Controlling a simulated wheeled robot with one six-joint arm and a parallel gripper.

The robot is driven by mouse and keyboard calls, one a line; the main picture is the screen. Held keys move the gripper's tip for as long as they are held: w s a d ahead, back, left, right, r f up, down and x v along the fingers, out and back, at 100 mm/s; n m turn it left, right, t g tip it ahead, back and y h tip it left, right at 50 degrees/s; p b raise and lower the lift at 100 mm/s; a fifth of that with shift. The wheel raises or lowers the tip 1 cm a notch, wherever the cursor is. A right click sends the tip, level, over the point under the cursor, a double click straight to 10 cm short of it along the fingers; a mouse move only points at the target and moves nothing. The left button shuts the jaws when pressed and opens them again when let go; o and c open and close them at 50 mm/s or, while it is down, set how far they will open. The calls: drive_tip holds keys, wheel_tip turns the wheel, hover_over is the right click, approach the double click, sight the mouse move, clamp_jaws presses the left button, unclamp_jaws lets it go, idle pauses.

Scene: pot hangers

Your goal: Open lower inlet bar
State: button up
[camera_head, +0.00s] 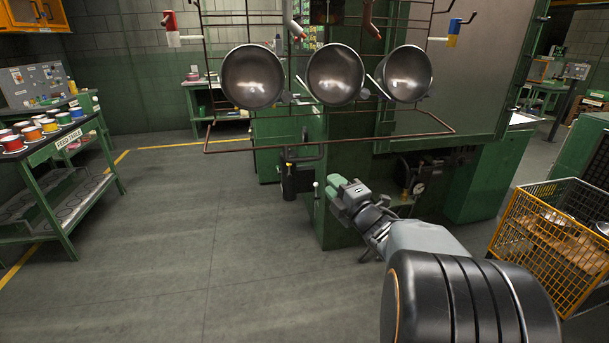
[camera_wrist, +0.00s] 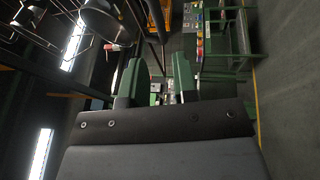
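A black angled bar (camera_head: 303,158) with a dark cylinder below it stands out from the left side of the green machine (camera_head: 340,140). It may be the lower inlet bar, but no label shows and I cannot be sure. My gripper (camera_head: 346,192) is in front of the machine's lower part, to the right of this bar and slightly lower. In the wrist view my gripper's two green fingers (camera_wrist: 158,84) stand apart with nothing visible between them. In the head view the gripper appears separate from the bar.
A wire rack (camera_head: 330,140) with three metal pans (camera_head: 336,75) hangs above, its bottom frame spanning the front. A yellow wire basket (camera_head: 548,240) stands at right. A green cart (camera_head: 60,185) with colored reels stands at left. The floor at left-center is clear.

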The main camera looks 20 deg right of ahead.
sight(306, 161)
drive_tip(key=shift+n+y, duration=0.7)
drive_tip(key=shift+n, duration=0.2)
drive_tip(key=x, duration=1.3)
drive_tip(key=shift+w+a, duration=0.1)
drive_tip(key=shift+c, duration=0.4)
clamp_jaws()
